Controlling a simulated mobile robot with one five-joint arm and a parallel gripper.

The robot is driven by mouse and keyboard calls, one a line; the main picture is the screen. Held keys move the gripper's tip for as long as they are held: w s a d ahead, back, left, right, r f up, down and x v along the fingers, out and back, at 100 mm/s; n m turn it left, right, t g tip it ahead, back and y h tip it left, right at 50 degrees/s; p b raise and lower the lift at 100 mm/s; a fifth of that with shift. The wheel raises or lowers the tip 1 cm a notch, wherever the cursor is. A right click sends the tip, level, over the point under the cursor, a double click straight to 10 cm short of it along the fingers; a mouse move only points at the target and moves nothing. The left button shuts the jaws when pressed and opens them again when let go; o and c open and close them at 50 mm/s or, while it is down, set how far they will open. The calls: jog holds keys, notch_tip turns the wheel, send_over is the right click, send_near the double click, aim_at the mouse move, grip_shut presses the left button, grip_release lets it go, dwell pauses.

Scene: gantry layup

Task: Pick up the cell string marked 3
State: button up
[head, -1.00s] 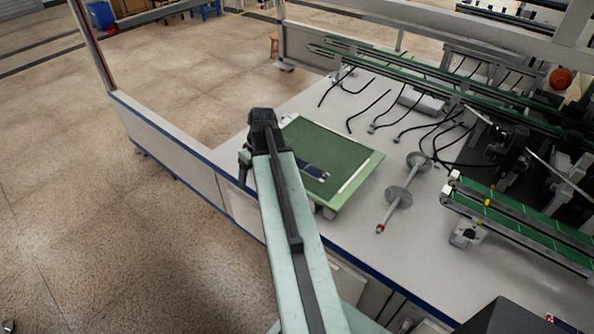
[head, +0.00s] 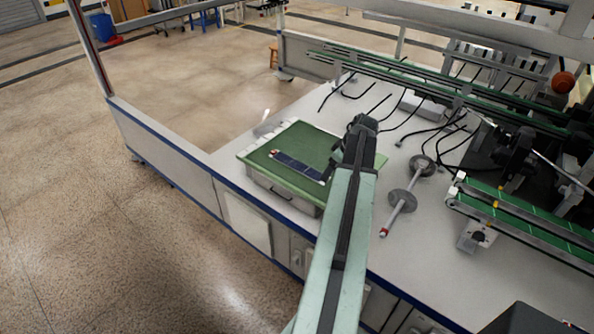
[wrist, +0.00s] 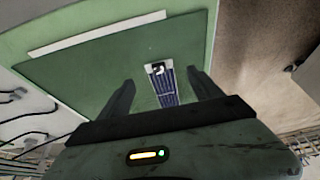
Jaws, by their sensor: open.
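A dark blue cell string (head: 298,167) lies flat on the green surface of a tray (head: 312,143) on the bench. In the wrist view the cell string (wrist: 167,90) has a white tag at its far end with a dark mark that I cannot read for sure. My gripper (wrist: 160,84) is open and empty, with the string showing between its two fingers. I cannot tell the height of the fingers above it. In the head view my gripper (head: 340,158) is at the right side of the tray, partly hidden by my arm.
A white strip (wrist: 97,34) lies along one tray edge. A grey rod with discs (head: 403,198) lies on the bench right of the tray. Black cables (head: 385,105) and green conveyors (head: 530,217) stand behind and to the right. Open floor is on the left.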

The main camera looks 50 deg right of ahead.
jog(key=b+x, duration=0.4)
jog(key=x, duration=0.1)
jog(key=shift+d+f, duration=0.1)
jog(key=shift+f, duration=0.05)
jog(key=shift+r, duration=0.2)
jog(key=c, duration=1.5)
